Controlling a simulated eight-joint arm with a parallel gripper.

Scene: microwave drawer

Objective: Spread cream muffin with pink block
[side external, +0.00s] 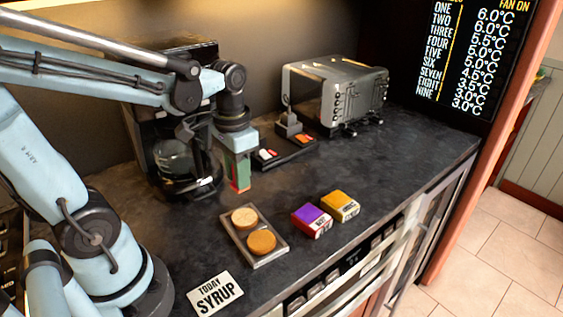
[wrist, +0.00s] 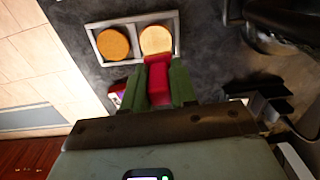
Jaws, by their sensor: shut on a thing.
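The cream muffin (side external: 245,218) is a pale round disc in the far half of a grey metal tray (side external: 281,247) in the side view. It also shows in the wrist view (wrist: 156,38), just beyond the fingertips. A darker orange-brown muffin (side external: 262,242) lies beside it in the tray. My gripper (side external: 239,176) has green fingers and is shut on a pink-red block (wrist: 157,84). It holds the block above the counter, behind the tray in the side view and apart from the muffin. In the side view the fingers hide most of the block.
A purple block (side external: 311,221) and a yellow block (side external: 340,206) sit right of the tray. A coffee machine (side external: 176,160) stands behind my gripper. A black holder (side external: 283,152) and a toaster (side external: 337,91) stand farther back. A syrup card (side external: 215,294) lies near the front edge.

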